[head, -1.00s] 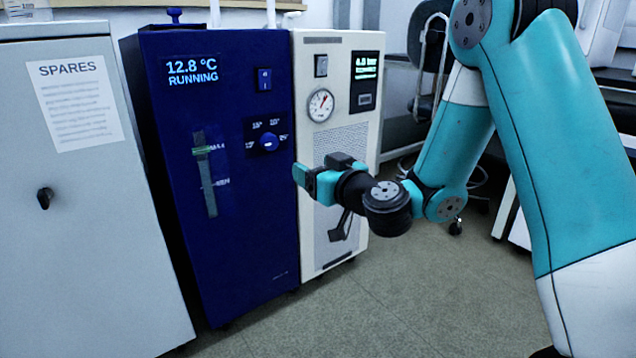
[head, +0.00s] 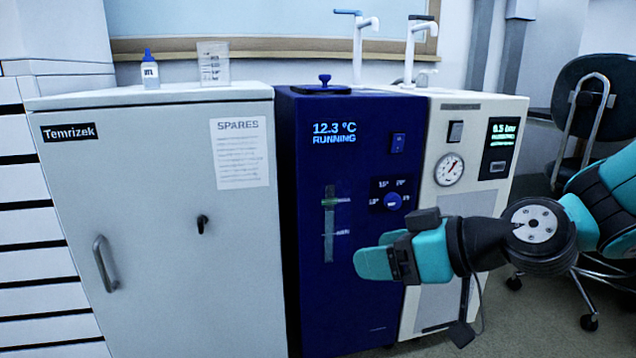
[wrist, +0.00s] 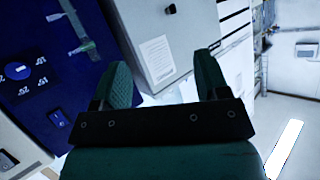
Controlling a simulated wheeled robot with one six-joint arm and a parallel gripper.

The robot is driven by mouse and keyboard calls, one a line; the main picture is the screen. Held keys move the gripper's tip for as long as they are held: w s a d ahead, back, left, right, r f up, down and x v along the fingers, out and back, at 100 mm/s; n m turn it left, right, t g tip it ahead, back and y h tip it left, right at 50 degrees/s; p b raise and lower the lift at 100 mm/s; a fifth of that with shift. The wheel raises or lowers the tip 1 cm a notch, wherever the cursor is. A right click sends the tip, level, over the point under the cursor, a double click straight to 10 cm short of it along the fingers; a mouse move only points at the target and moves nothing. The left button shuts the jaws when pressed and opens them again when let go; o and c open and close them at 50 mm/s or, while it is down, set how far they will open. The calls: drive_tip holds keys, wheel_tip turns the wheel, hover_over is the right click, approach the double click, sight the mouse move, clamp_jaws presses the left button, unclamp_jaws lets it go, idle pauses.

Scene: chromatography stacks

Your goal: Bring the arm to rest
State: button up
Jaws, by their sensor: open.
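My gripper (head: 372,262) is at the right of the head view, in front of the blue chiller (head: 345,270) and the cream unit (head: 452,200). Its teal fingers point left. In the wrist view my gripper (wrist: 165,78) shows two fingers spread apart with nothing between them. The grey cabinet (wrist: 150,25) shows beyond the fingers there. My arm reaches in from the right edge of the head view, and most of it is out of frame.
The grey cabinet (head: 150,200) labelled Temrizek stands left, with a blue-capped bottle (head: 150,72) and a beaker (head: 213,65) on top. The blue chiller reads 12.3 °C RUNNING. The cream unit has a gauge (head: 449,169). A chair (head: 590,100) stands at the right.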

drive_tip(key=s+d+r+m+g+h+p, duration=0.1)
drive_tip(key=s+d+r+g+h+p, duration=0.25)
drive_tip(key=s, duration=0.55)
drive_tip(key=s+d+r+m+g+h+p, duration=0.1)
drive_tip(key=s+d+r+g+h+p, duration=0.15)
drive_tip(key=s+r+g+p, duration=0.4)
wheel_tip(320, 180, up, 33)
drive_tip(key=s+t+p, duration=0.1)
drive_tip(key=t+p, duration=0.1)
drive_tip(key=p, duration=3.1)
drive_tip(key=shift+s+a+f+t+h, duration=0.15)
drive_tip(key=shift+s+t+h, duration=0.15)
drive_tip(key=shift+t+h, duration=0.1)
